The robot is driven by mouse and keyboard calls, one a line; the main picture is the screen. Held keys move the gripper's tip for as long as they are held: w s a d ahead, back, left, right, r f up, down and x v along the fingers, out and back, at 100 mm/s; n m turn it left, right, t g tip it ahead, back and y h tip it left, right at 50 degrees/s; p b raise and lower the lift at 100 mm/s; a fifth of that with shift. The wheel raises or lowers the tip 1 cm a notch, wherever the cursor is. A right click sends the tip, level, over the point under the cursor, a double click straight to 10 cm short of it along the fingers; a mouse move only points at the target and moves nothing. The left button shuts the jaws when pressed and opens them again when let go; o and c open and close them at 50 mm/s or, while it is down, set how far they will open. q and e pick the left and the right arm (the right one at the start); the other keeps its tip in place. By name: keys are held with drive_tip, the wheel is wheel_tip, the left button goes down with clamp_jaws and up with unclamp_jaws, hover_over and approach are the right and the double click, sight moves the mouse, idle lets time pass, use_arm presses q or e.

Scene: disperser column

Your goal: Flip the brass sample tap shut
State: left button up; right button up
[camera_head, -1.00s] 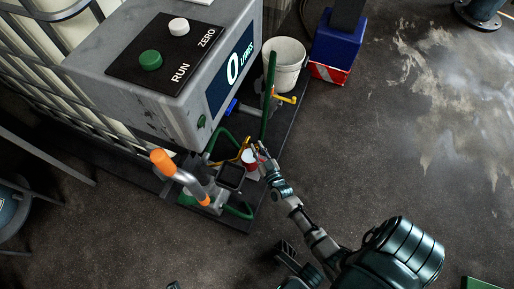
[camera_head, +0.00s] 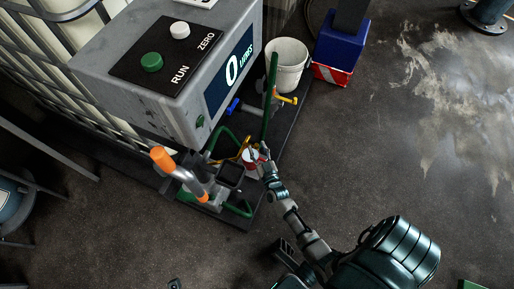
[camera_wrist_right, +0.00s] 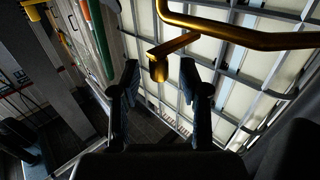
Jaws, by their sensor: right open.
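The brass sample tap shows in the right wrist view as a brass-coloured pipe (camera_wrist_right: 235,35) across the top right, with a short arm ending in a rounded tip (camera_wrist_right: 158,66). In the head view a yellow-brass part (camera_head: 242,147) shows small beside the green hose, partly hidden by the frame and my gripper. My right gripper (camera_head: 262,154) is beside it. In the wrist view my right gripper (camera_wrist_right: 159,82) is open and empty, and the brass tip appears between its two fingers. I cannot tell whether they touch. My left gripper is not clearly visible.
A grey meter box (camera_head: 180,60) with RUN and ZERO buttons stands upper left. An orange-gripped nozzle (camera_head: 178,172) stands left of my gripper. A green hose (camera_head: 269,95), white bucket (camera_head: 287,66) and yellow handle (camera_head: 287,99) are behind. The floor right is open.

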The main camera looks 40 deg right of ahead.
drive_tip(key=v, duration=1.1)
drive_tip(key=shift+s+a, duration=0.2)
